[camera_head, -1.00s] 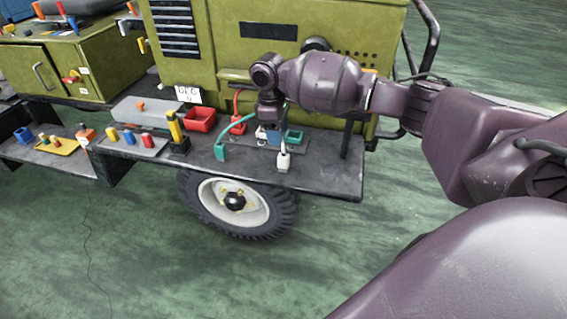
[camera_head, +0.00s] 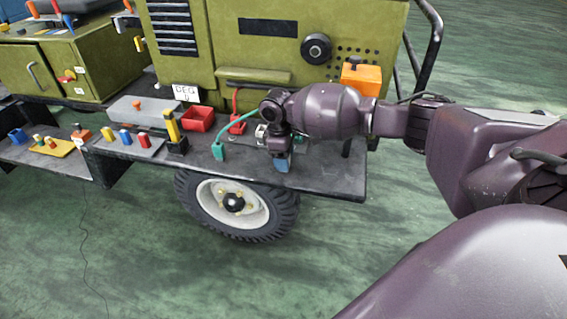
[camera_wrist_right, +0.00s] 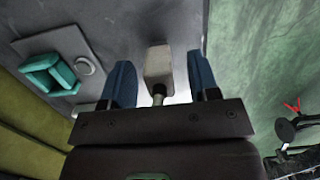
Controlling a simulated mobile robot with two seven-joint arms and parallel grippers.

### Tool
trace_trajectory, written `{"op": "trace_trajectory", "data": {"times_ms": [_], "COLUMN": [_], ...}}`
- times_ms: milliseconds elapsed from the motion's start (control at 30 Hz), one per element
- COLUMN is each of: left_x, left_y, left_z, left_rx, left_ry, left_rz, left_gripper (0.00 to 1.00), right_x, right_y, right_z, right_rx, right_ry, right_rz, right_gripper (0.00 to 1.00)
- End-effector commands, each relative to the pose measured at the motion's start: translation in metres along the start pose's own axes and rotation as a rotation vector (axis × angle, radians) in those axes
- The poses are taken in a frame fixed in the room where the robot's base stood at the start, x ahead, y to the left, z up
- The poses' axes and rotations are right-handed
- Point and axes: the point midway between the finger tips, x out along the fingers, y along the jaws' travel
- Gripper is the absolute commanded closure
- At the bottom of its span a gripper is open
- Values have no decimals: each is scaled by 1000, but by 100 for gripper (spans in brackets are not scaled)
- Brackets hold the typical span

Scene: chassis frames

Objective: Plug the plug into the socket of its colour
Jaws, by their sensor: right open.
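My right gripper (camera_head: 282,163) is low over the front part of the dark shelf. In the right wrist view its blue fingers (camera_wrist_right: 162,82) are open, one on each side of a white plug (camera_wrist_right: 158,64); I cannot tell whether they touch it. The head view hides this plug behind the gripper. A green socket (camera_wrist_right: 48,74) and a round grey fitting (camera_wrist_right: 85,65) sit on a grey plate to the left in the wrist view. A teal plug (camera_head: 218,151) and a red plug (camera_head: 237,127), both with cables, stand left of the gripper. My left gripper is out of view.
The shelf (camera_head: 325,178) ends at a front edge above a wheel (camera_head: 233,203). A red bin (camera_head: 199,119), a yellow-and-black upright (camera_head: 173,128) and a grey tray (camera_head: 118,147) with coloured pegs stand left. An orange box (camera_head: 361,79) stands behind my arm.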

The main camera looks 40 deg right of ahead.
Motion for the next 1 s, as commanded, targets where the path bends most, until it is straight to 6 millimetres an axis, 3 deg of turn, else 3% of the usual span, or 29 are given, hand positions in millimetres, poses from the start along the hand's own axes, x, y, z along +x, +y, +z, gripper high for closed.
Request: {"op": "trace_trajectory", "data": {"times_ms": [133,500,767,1000], "left_x": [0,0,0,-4], "left_y": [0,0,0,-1], "left_z": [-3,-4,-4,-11], "left_rx": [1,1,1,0], "left_ry": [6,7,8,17], "left_rz": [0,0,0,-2], "left_gripper": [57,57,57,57], "right_x": [-1,-1,-4,-35], "right_y": [0,0,0,0], "right_z": [0,0,0,4], "right_rx": [0,0,1,0], "right_ry": [1,1,1,4], "right_rz": [1,1,1,4], "right_gripper": [45,100,100,100]}}
